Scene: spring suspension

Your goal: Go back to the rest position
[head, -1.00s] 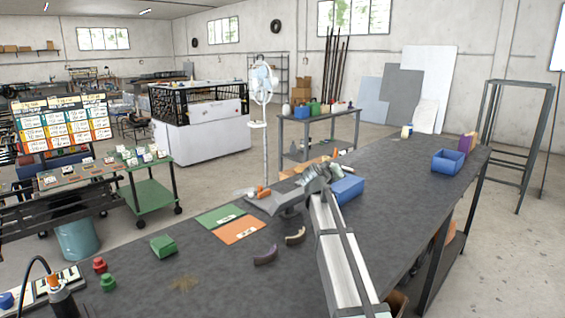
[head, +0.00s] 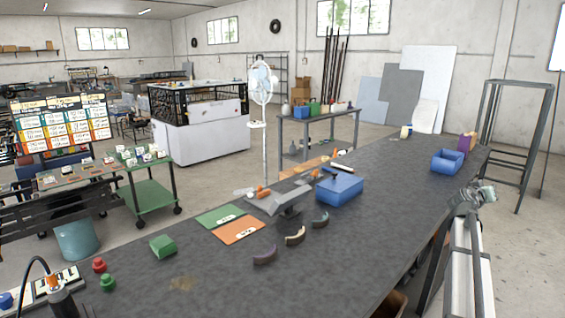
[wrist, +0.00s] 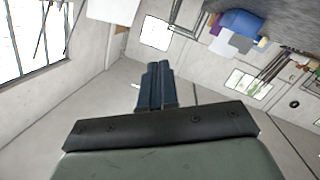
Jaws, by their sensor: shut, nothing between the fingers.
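My gripper (head: 487,192) is at the right in the head view, beyond the right edge of the dark workbench (head: 380,205), with my arm rising below it. In the wrist view my gripper's dark fingers (wrist: 156,85) are together with nothing between them. The wrist view looks out over the room, tilted, with walls and windows showing and no workbench object close to the fingers.
On the workbench are a blue box (head: 340,188), a grey stand (head: 288,203), several small curved pieces (head: 295,236), a green card (head: 220,216), an orange card (head: 238,231) and a green block (head: 163,246). A blue bin (head: 447,161) stands at the far right end.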

